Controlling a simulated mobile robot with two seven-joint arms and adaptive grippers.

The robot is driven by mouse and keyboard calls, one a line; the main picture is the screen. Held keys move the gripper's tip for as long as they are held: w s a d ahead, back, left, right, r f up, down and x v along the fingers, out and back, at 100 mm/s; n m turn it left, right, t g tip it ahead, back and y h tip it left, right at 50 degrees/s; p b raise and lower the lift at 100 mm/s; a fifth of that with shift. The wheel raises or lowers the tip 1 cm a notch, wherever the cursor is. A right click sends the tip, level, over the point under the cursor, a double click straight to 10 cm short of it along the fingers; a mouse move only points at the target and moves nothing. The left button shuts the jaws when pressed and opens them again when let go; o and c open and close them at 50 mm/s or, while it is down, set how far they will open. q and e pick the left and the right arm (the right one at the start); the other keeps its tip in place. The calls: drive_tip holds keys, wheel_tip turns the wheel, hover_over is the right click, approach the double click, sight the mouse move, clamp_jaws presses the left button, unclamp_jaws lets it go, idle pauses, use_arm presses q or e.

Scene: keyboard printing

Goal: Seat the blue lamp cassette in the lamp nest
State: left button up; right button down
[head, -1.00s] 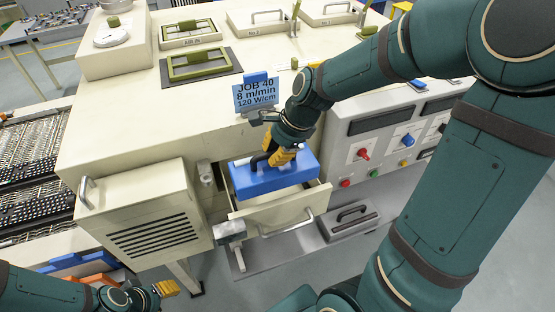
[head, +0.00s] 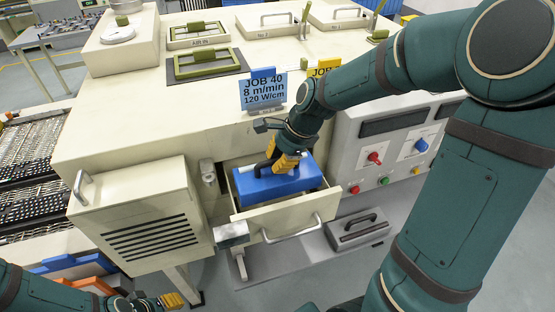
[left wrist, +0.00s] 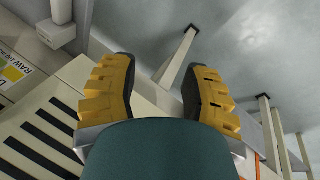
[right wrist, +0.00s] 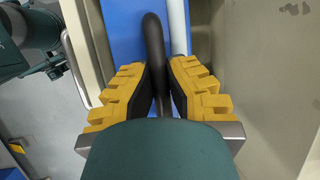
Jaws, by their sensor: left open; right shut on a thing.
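The blue lamp cassette (head: 304,183) sits inside the open, cream pull-out drawer (head: 285,218), roughly level with its rim. Its blue top (right wrist: 122,22) fills the upper middle of the right wrist view, with a black handle (right wrist: 153,35) and a white tube (right wrist: 178,30). My right gripper (head: 281,164) is shut on the black handle, above the cassette. The cassette's underside and the drawer floor beneath it are hidden. My left gripper (head: 172,301) is open and empty at the lower left, away from the drawer; its spread fingers show in the left wrist view (left wrist: 160,85).
A louvred cream box (head: 150,230) stands left of the drawer. A control panel (head: 390,150) with knobs and buttons is at the right. A blue JOB 40 sign (head: 264,92) stands behind the drawer. A grey case with a handle (head: 357,230) lies below right.

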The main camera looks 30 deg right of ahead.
drive_tip(key=shift+f+b, duration=1.25)
drive_tip(key=shift+f, duration=0.2)
drive_tip(key=shift+f+b, duration=0.65)
drive_tip(key=shift+f, duration=0.4)
use_arm(q)
drive_tip(key=f, duration=0.2)
drive_tip(key=s+f, duration=0.1)
drive_tip(key=f, duration=0.1)
drive_tip(key=shift+s+d+f, duration=0.1)
drive_tip(key=shift+d+f, duration=0.05)
drive_tip(key=shift+f, duration=0.1)
use_arm(e)
drive_tip(key=shift+f, duration=0.1)
use_arm(q)
drive_tip(key=shift+r+p, duration=0.4)
drive_tip(key=shift+r, duration=0.05)
drive_tip(key=shift+f+b, duration=0.75)
use_arm(e)
drive_tip(key=shift+w+f, duration=0.1)
drive_tip(key=shift+f, duration=1.65)
drive_tip(key=c, duration=1.1)
unclamp_jaws()
drive_tip(key=shift+o, duration=0.2)
